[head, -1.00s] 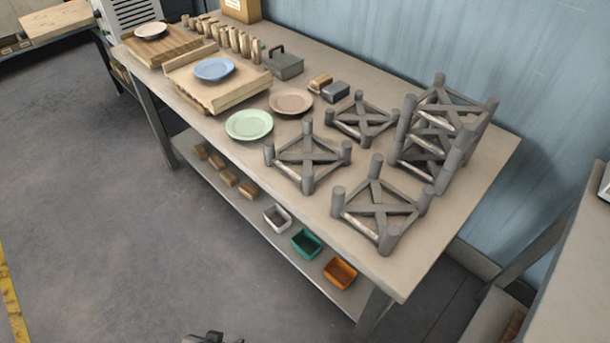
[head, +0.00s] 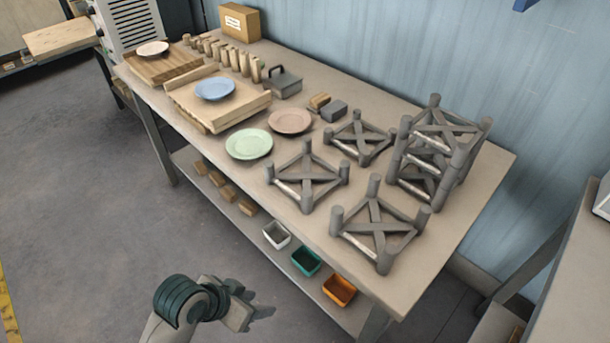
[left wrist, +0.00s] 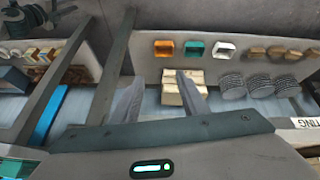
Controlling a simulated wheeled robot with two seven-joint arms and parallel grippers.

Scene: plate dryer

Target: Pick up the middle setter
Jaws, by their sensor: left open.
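The setters are dark grey cross-braced frames with a post at each corner. In the head view one setter (head: 307,178) stands at the left of the group, one (head: 377,229) at the front edge and one (head: 359,139) at the back. At the right an upper setter (head: 446,123) is stacked on another setter (head: 420,172). Which one is the middle setter I cannot tell for certain. My left gripper (head: 243,308) is low in front of the table, apart from every setter. In the left wrist view its fingers (left wrist: 160,97) are spread and empty. My right gripper is not in view.
A green plate (head: 249,144), a brown plate (head: 290,121) and a blue plate (head: 215,88) lie left of the setters. The lower shelf holds a white bin (head: 276,235), a teal bin (head: 306,261) and an orange bin (head: 339,290).

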